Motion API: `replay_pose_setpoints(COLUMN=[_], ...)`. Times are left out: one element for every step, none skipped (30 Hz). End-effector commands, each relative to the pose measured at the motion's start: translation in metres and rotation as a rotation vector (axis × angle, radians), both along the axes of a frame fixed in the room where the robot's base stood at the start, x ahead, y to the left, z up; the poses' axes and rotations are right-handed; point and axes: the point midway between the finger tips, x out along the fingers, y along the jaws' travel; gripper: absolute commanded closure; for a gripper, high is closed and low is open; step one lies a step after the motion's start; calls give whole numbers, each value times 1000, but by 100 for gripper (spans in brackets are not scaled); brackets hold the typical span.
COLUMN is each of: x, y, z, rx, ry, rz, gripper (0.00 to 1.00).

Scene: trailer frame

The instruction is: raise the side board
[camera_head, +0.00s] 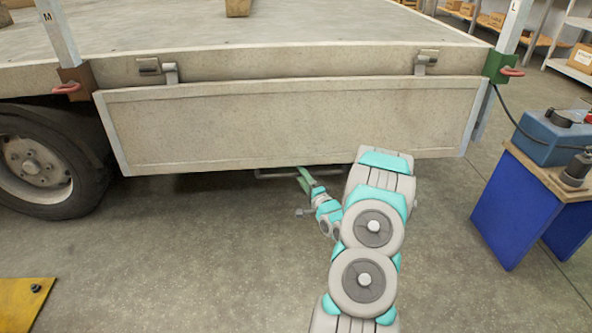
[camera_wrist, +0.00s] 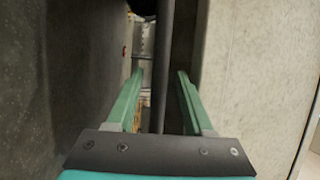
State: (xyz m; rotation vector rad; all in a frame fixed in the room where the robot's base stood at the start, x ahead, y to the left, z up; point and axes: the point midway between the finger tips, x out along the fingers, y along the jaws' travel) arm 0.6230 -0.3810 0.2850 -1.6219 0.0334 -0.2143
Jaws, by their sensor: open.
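The side board (camera_head: 290,122) hangs down from the trailer bed on two hinges (camera_head: 169,72) (camera_head: 425,62). A thin grey bar (camera_head: 275,173) shows just under its lower edge. My gripper (camera_head: 303,178) is low, at that lower edge near the middle, partly hidden under the board. In the wrist view my gripper (camera_wrist: 160,74) has its two green fingers apart. A dark bar (camera_wrist: 163,60) runs between them, with gaps on both sides. A pale panel (camera_wrist: 235,75), seemingly the side board, lies right of the fingers. Whether the fingers touch anything cannot be told.
Posts with red-handled latches stand at the left (camera_head: 67,88) and right (camera_head: 511,71) ends of the board. A wheel (camera_head: 40,165) is at the left. A blue-legged bench (camera_head: 515,210) with a blue box stands at the right. A yellow plate (camera_head: 22,300) lies front left.

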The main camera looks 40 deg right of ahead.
Motion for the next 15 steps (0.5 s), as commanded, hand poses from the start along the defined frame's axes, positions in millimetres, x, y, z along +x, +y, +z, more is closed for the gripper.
replay_pose_setpoints(x=[9, 13, 18, 21, 25, 28, 30, 32, 34, 35, 36, 37, 37, 37, 37], y=[0, -1, -2, -3, -3, -4, -4, -4, -5, -5, -5, -5, -5, -6, -6], z=[1, 1, 1, 2, 2, 3, 3, 3, 4, 4, 4, 4, 4, 4, 4], rx=[-3, -3, -3, -3, -2, -2, -2, -2, -1, -1, -1, 0, 0, -1, 0], ry=[-1, 0, 1, 1, 0, 0, 0, 0, 0, 0, 1, 1, 1, 1, 2], rz=[2, 2, 1, 1, 2, 2, 1, 1, 1, 1, 1, 0, 0, 0, 0], gripper=[48, 48, 48, 48, 48, 48, 48, 48, 48, 48, 48, 48, 48, 48, 48])
